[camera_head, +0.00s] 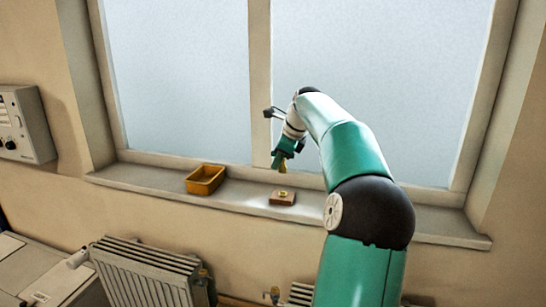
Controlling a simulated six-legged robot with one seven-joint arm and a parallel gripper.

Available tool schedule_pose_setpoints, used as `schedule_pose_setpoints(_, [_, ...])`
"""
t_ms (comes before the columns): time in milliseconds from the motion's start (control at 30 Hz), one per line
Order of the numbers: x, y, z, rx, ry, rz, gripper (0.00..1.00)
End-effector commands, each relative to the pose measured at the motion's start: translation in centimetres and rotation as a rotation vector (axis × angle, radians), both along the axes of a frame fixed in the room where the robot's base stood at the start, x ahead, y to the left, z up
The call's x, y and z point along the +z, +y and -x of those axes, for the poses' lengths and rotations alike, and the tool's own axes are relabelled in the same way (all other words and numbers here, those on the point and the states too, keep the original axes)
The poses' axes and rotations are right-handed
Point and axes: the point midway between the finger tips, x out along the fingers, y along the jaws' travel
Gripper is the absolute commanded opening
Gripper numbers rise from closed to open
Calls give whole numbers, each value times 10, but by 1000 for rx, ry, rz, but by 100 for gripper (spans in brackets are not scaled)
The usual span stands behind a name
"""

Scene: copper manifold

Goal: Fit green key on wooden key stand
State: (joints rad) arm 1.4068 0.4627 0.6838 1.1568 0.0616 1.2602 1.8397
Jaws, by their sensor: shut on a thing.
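The wooden key stand (275,201) is a small brown block on the window sill, with a small yellow piece on its top. My gripper (282,161) is above the stand, pointing down, and is shut on a small yellow-green piece, which I take to be the green key (283,169). The key hangs below the fingers, and a gap shows between it and the stand. The key's shape is too small to make out, and the fingers hide its upper part.
A yellow open bin (206,180) stands on the sill (240,200) to the left of the stand. The window is close behind. Below are radiators (150,272) with valves, and a grey control box (26,125) is on the left wall. The sill between bin and stand is clear.

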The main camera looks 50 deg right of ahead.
Motion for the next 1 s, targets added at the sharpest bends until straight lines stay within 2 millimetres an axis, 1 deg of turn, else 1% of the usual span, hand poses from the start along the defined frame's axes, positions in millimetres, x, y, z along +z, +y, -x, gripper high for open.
schedule_pose_setpoints(167, [-1, -1, 6, -11, -1, 0, 0])
schedule_pose_setpoints(467, [-22, -1, 9, -10, 1, -2, 0])
schedule_pose_setpoints(700, [-41, -2, 7, -10, 0, -1, 0])
schedule_pose_setpoints(833, [-47, -2, 6, -9, -1, -1, 0])
schedule_pose_setpoints(1000, [-49, -2, 4, -8, -1, 0, 0])
